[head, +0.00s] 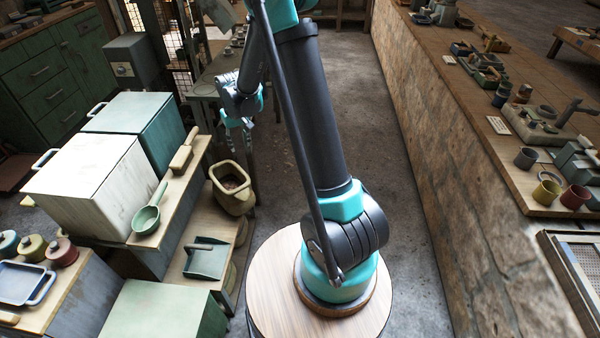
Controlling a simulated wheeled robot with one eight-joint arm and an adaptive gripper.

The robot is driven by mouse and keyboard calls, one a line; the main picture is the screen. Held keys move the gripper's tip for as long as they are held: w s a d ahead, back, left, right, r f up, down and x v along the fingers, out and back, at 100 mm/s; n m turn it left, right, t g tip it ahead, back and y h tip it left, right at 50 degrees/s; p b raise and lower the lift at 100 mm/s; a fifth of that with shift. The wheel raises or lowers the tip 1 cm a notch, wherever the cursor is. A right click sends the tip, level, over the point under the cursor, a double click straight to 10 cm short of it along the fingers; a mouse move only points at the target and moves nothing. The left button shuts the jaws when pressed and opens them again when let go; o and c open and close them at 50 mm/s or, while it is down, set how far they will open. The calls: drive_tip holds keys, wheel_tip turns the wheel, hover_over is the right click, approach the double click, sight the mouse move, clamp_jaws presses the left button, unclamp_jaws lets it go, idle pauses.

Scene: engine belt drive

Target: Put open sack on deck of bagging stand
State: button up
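A beige open-topped container that looks like the open sack (236,204) stands upright left of centre, with brownish contents inside its thick rim. It is beside the right edge of a low wooden deck (197,283), which may belong to the bagging stand; I cannot tell for sure. What bears the sack's base is unclear. My gripper (239,137) hangs above and beyond the sack, apart from it. Its fingers look spread with nothing between them, though they are small in view.
A green dustpan-like scoop (207,258) lies on the low deck. White (88,185) and green (135,118) bins stand left, beside a ledge with a green ladle (149,216) and a brush (185,152). A long stone-sided counter (450,150) runs right. The aisle floor (380,110) is clear.

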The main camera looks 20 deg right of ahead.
drive_tip(key=s+d+r+m+t, duration=0.1)
drive_tip(key=s+d+r, duration=0.35)
drive_tip(key=s, duration=0.25)
drive_tip(key=s+d+r+m, duration=0.1)
drive_tip(key=s+d+r, duration=0.2)
drive_tip(key=s+d, duration=0.4)
drive_tip(key=s+d+t, duration=0.1)
drive_tip(key=s+d, duration=0.2)
drive_tip(key=s, duration=1.1)
drive_tip(key=shift+d+f+m+t, duration=0.15)
drive_tip(key=shift+f+m+t, duration=0.15)
drive_tip(key=shift+f+m, duration=0.15)
drive_tip(key=shift+c, duration=0.6)
